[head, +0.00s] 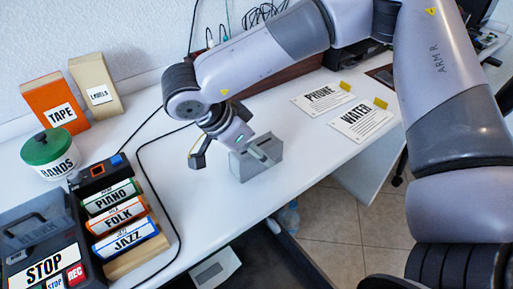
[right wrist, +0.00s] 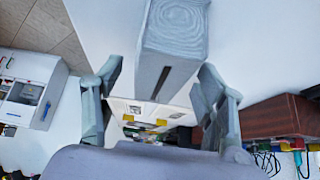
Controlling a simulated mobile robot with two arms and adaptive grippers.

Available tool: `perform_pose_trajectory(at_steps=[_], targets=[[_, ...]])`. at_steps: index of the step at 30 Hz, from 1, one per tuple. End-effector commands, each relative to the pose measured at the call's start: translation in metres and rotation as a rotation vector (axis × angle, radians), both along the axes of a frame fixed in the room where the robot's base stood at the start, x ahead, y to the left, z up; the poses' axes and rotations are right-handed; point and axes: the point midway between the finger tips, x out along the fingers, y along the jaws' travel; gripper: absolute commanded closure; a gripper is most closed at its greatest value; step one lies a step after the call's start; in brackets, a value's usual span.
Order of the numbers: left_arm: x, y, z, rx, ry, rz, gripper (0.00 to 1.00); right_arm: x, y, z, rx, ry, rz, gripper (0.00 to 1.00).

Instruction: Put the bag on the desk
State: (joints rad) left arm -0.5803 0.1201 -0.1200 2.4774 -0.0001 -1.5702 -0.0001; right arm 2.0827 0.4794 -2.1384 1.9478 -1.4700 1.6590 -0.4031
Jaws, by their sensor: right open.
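A grey block-like thing (head: 257,163) with a slot stands upright on the white desk (head: 215,200), near its front edge. It also shows at the top of the right wrist view (right wrist: 175,30), with a swirled face and a dark slot. I cannot tell whether this is the bag; nothing else in view is clearly a bag. My right gripper (head: 231,160) is open beside the block. In the right wrist view its fingers (right wrist: 160,78) are spread, with the block between and beyond their tips. My left gripper is not in view.
A recorder marked STOP (head: 45,245), music boxes (head: 122,221), a BANDS tub (head: 50,155) and TAPE box (head: 56,103) crowd the left. PHONE (head: 323,97) and WATER (head: 360,119) cards lie at the right. A dark open container (head: 283,262) and bottle (head: 289,218) are below the desk.

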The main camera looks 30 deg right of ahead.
Motion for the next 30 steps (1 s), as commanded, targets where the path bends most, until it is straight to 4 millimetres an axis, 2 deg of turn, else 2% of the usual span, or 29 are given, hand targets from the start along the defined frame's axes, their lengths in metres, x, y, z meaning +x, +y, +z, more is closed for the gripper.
perform_pose_trajectory(at_steps=[3,9,15,20,30], targets=[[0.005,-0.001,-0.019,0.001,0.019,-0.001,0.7,-0.001,0.014,0.023,0.001,-0.002,0.002,0.35],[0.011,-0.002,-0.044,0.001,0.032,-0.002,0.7,-0.005,0.037,0.06,0.0,-0.001,0.003,0.35],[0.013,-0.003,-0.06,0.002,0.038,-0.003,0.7,-0.007,0.052,0.083,-0.001,0.0,0.002,0.35],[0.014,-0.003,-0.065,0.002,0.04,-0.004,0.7,-0.008,0.057,0.09,0.001,0.001,0.002,0.35],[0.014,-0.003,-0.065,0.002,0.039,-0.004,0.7,-0.008,0.057,0.09,0.0,0.001,0.002,0.35]])
